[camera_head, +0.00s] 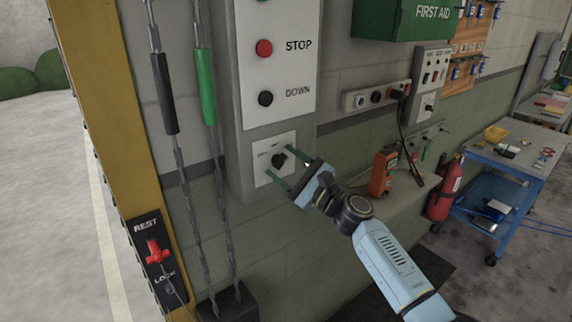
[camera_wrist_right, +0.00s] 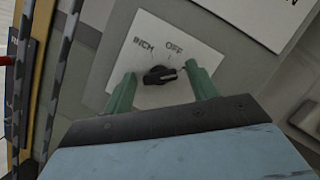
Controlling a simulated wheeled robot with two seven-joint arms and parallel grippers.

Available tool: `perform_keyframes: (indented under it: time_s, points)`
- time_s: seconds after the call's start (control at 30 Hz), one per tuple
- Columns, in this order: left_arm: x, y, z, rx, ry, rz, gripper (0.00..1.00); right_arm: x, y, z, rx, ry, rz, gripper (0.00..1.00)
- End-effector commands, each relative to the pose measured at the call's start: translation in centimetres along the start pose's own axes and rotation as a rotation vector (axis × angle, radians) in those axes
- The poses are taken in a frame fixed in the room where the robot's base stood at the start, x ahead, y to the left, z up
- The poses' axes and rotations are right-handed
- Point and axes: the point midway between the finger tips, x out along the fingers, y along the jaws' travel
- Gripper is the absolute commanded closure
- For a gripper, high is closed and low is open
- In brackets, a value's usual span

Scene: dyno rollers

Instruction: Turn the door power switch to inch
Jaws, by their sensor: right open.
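The door power switch is a black rotary knob (camera_head: 281,160) on a white plate (camera_head: 262,146) low on the grey control box. In the right wrist view the knob (camera_wrist_right: 159,75) lies roughly sideways, with INCH printed to its upper left and OFF above it. I cannot tell for certain which label it points to. My right gripper (camera_head: 277,160) is open, its two green fingers (camera_wrist_right: 160,70) on either side of the knob. Whether they touch it is unclear. My left gripper is in neither view.
Above the switch are the red STOP button (camera_head: 264,48) and the black DOWN button (camera_head: 265,98). Chains hang to the left, beside a yellow post with a red REST/LOCK lever (camera_head: 157,252). A fire extinguisher (camera_head: 446,187) and a blue cart (camera_head: 520,150) stand to the right.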

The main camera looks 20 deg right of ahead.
Motion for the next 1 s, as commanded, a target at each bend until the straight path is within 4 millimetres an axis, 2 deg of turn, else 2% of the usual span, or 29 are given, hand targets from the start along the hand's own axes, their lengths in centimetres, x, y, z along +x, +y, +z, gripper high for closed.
perform_keyframes:
  time_s: [0.13,0.17,0.5,0.77,1.0]
  points:
    - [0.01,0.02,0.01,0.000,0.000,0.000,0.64,-0.02,0.02,-0.01,0.000,0.000,0.000,0.42]
    - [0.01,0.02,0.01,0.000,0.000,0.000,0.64,-0.02,0.02,-0.01,0.000,0.000,0.000,0.44]
    - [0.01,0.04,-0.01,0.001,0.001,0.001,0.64,-0.06,0.01,-0.02,0.000,0.000,0.000,0.87]
    - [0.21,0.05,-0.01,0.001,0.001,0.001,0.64,-0.09,0.00,-0.07,-0.028,0.001,0.012,0.86]
    - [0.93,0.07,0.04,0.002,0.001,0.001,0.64,-0.10,-0.02,-0.10,-0.146,0.000,0.060,0.86]
